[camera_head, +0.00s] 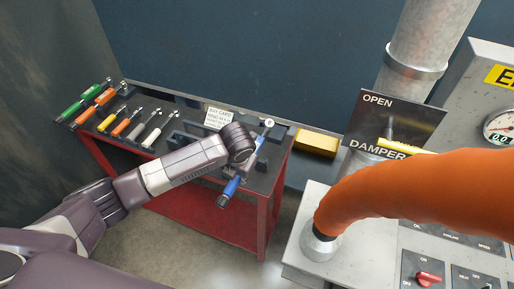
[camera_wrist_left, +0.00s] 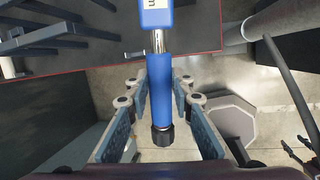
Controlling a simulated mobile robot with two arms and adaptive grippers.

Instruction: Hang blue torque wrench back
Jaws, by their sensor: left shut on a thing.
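The blue torque wrench (camera_head: 230,188) is in my left gripper (camera_head: 244,168), over the right end of the tool bench. Its blue handle points toward the front and its metal head (camera_head: 268,122) toward the back. In the left wrist view the blue handle (camera_wrist_left: 160,88) runs between the two fingers of my left gripper (camera_wrist_left: 160,100), which is shut on it. The dark rack (camera_head: 185,138) on the bench is partly hidden by my left arm. My right gripper does not show clearly in either view.
The red-framed bench (camera_head: 215,218) holds green (camera_head: 80,100), orange, yellow and silver wrenches in a row at left. A white sign (camera_head: 217,117) stands behind. A yellow box (camera_head: 317,143) lies right of the bench. A control console with a thick orange hose (camera_head: 420,190) stands at right.

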